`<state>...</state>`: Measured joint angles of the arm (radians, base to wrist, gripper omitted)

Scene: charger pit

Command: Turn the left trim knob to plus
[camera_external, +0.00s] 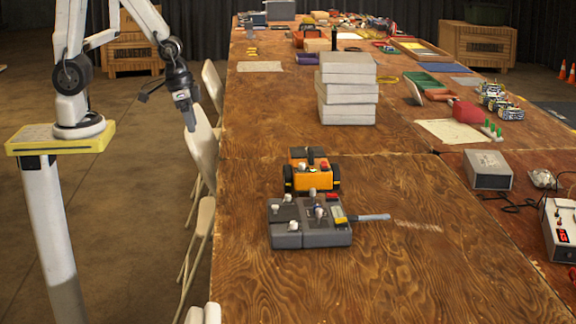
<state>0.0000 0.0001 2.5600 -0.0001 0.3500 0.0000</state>
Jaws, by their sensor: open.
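A dark grey control box (310,236) sits on the near part of the wooden table. Several small pale knobs or sticks stand on its top, along with a red part and a yellow part. One pale knob (293,226) is near its front left. The knobs are too small to read any plus marking or to tell which is the left trim knob. My gripper (167,108) is open and empty. It hangs in the air to the left of the table, well apart from the control box and higher than it.
An orange wheeled vehicle (311,178) stands right behind the control box. A stack of pale boxes (346,90) is further back. A grey box (487,169) and a white instrument (560,228) sit at the right. Folding chairs (201,150) line the left edge. The near tabletop is mostly clear.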

